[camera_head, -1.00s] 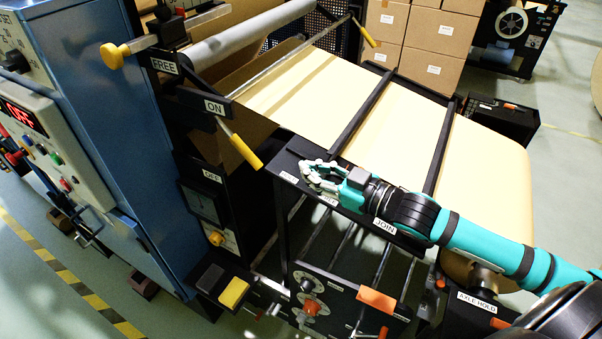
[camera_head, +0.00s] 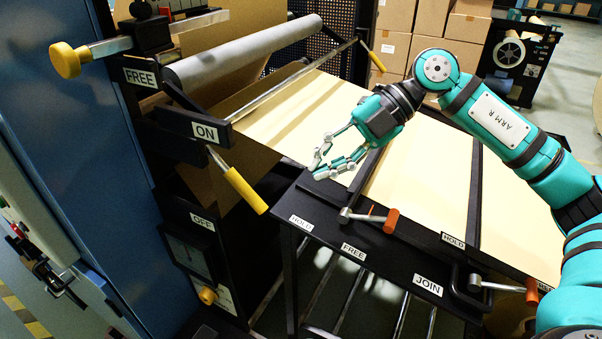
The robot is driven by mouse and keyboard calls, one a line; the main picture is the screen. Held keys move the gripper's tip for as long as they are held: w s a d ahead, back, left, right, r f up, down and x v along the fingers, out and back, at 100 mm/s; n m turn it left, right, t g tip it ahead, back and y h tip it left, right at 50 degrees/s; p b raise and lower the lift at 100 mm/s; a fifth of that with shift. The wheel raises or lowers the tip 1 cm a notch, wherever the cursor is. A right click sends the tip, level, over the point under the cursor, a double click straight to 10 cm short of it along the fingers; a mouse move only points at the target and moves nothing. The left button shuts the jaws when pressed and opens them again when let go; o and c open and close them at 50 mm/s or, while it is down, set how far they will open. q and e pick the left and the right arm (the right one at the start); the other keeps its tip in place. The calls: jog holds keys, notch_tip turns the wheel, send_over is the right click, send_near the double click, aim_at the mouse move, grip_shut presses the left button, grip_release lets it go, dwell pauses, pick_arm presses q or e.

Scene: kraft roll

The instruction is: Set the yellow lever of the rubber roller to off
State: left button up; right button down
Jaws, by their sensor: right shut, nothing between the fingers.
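The yellow lever (camera_head: 246,190) hangs from a pivot just below the ON label (camera_head: 206,132) and slants down to the right. The OFF label (camera_head: 202,223) is lower, to the left of the lever's tip. The grey rubber roller (camera_head: 245,50) lies across the machine above the lever. My right gripper (camera_head: 322,172) is shut and empty over the paper sheet's near edge, to the right of the lever and apart from it. My left gripper is not in view.
The brown paper sheet (camera_head: 415,170) runs off to the right. A black table edge with HOLD, FREE and JOIN labels carries two orange-handled clamps, one being the near clamp (camera_head: 391,221). A yellow knob (camera_head: 67,60) sticks out at upper left. Cartons (camera_head: 440,25) stand behind.

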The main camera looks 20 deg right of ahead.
aim_at(267, 206)
jog(key=shift+t+y, duration=0.4)
jog(key=shift+y, duration=0.1)
jog(key=w+a+f, duration=0.1)
jog(key=a+f, duration=0.2)
jog(key=w+a+f+b, duration=0.1)
jog(key=a+f, duration=0.1)
jog(key=f, duration=0.2)
jog(key=w+a+f, duration=0.2)
jog(key=a+f, duration=0.1)
jog(key=shift+w+a+f, duration=0.1)
jog(key=shift+a+f, duration=0.05)
jog(key=shift+a, duration=0.2)
jog(key=shift+w, duration=0.15)
jog(key=shift+r, duration=0.2)
